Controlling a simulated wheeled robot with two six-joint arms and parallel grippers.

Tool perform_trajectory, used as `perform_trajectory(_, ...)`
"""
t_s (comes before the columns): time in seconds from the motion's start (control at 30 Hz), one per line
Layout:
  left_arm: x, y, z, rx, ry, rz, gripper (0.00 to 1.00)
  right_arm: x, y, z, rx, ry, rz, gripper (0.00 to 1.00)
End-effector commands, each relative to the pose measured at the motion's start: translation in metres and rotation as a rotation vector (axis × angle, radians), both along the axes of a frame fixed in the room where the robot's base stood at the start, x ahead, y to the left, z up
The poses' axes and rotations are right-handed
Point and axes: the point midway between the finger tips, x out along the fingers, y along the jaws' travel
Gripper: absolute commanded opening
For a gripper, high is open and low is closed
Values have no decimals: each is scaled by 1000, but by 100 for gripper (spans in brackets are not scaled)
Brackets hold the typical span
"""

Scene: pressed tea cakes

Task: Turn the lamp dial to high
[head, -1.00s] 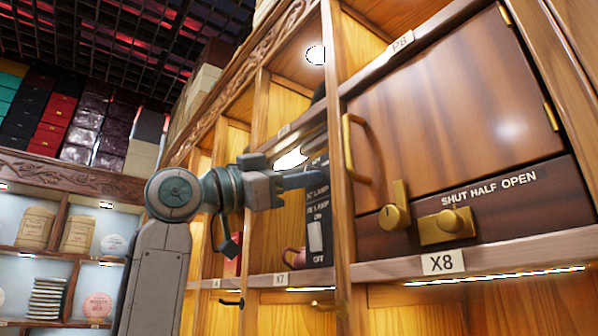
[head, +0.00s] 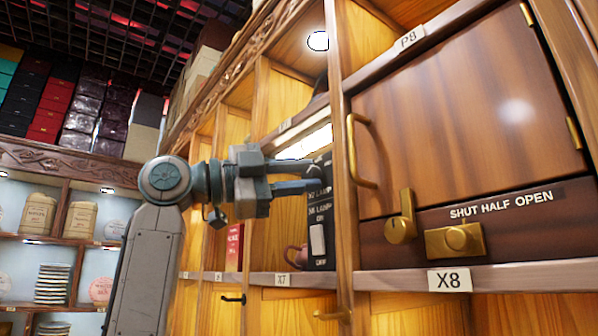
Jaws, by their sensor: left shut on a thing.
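A black control panel (head: 319,248) stands upright in the compartment above the X7 label, with white lettering that includes LAMP, ON and OFF and a pale rocker switch (head: 317,239). My left gripper (head: 311,186) reaches in from the left, and its fingertips are at the upper part of this panel, shut on the lamp dial. The dial itself is hidden by the fingers, so its setting cannot be read. A lit white lamp (head: 304,147) glows just above the gripper. My right gripper is out of view.
Right of a wooden upright is a closed door (head: 465,115) with a brass handle (head: 352,150). A reddish teapot (head: 295,256) and a red box (head: 234,247) stand on the shelf.

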Motion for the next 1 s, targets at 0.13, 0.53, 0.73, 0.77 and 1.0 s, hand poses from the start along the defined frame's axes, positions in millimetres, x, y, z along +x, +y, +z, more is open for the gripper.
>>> perform_trajectory(0.13,0,0,-1,7,-8,0,6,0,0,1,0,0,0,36)
perform_trajectory(0.53,0,0,-1,7,-8,0,46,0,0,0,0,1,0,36)
perform_trajectory(0.73,0,0,0,6,-8,0,50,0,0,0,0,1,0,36)
perform_trajectory(0.77,0,0,0,6,-8,0,50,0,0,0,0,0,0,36)
perform_trajectory(1.0,-3,15,-5,4,-9,3,50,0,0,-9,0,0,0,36)
